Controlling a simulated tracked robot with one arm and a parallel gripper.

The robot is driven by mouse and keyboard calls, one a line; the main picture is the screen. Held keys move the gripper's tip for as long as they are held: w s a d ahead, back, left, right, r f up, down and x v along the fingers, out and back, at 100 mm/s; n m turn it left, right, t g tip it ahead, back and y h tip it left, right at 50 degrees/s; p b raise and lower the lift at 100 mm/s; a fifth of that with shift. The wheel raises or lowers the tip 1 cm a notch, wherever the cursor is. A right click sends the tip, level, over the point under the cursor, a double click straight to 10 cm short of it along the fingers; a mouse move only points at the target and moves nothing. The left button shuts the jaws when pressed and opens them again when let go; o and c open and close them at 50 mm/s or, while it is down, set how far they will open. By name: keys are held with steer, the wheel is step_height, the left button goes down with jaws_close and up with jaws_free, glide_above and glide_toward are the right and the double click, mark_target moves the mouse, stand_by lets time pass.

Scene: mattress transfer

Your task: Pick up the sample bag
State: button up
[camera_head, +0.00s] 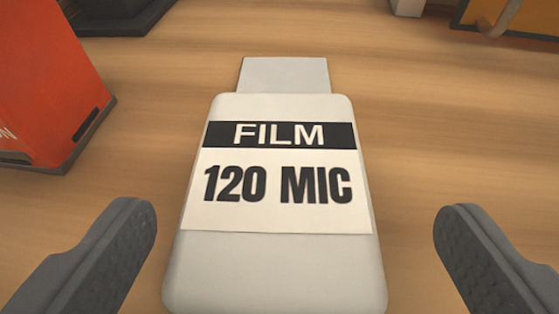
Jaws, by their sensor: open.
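A pale grey-white bag-like object (275,270) lies in the middle of the view on a wooden surface, with a label (275,195) reading "FILM 120 MIC". It has a narrower flat tab (284,75) at its far end. I take it to be the sample bag, though no label says so. My gripper (296,225) is open, with one dark ridged finger to the left of the object and one to the right. Both fingers appear apart from it. The object's near end runs close to the bottom edge of the view.
A red-orange box (45,85) stands on the left, close to the left finger. A dark base (120,15) shows at the upper left. A yellow-orange item (525,17) with a curved handle is at the upper right. The wood surface (450,120) is clear on the right.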

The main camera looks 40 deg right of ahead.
mark_target(279, 193)
steer(key=b+x, duration=0.1)
steer(key=x, duration=0.1)
steer(key=b+x, duration=0.1)
steer(key=x, duration=0.1)
steer(key=shift+w+f, duration=0.4)
steer(key=shift+r, duration=0.1)
steer(key=c, duration=1.1)
steer(key=shift+r, duration=0.1)
